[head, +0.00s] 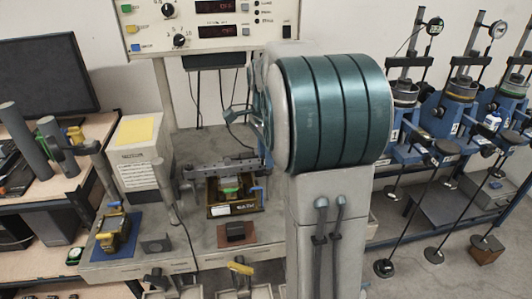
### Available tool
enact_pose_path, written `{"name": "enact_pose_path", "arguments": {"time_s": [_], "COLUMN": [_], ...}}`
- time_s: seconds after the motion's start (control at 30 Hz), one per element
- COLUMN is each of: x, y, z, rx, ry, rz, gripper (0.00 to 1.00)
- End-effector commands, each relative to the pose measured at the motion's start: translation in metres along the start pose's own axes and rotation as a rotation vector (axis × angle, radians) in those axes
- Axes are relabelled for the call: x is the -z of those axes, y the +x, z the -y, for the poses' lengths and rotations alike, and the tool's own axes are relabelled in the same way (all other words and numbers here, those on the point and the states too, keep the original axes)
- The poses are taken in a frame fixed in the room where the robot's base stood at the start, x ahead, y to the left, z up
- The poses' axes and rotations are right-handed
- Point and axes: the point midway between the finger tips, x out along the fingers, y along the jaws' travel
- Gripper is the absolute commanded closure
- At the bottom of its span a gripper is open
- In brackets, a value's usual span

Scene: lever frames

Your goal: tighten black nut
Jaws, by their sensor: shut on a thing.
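I cannot make out a black nut in the head view. A dark box assembly (234,209) with a green block and yellowish sides sits on the grey bench at the centre, under a metal crossbar (222,168). A similar brass-coloured assembly (117,235) with a blue knob stands on a blue mat (101,249) at the left. My gripper does not show. A large grey upright body with a banded teal cylinder fills the middle right and hides what lies behind it.
A control panel (212,25) with red displays is at the top. A dark monitor (43,62) stands at the left. Lever frames with blue bodies (457,108) and hanging rods line the right. A yellow-handled part (240,268) is at the front. Open floor (420,270) shows lower right.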

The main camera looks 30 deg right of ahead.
Motion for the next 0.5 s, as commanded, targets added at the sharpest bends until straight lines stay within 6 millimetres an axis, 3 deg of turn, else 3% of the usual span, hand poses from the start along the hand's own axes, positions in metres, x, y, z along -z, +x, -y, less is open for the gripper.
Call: {"name": "enact_pose_path", "arguments": {"time_s": [0.17,0.2,0.27,0.5], "x": [0.0005,0.0005,0.0005,0.0002], "y": [-0.0016,-0.0016,-0.0015,-0.0007], "z": [0.0007,0.0007,0.0007,0.0003], "rx": [0.004,0.004,0.004,0.002], "ry": [0.002,0.002,0.002,0.001], "rz": [-0.001,-0.001,-0.001,0.000], "gripper": [0.93,0.67,0.51,0.48]}}
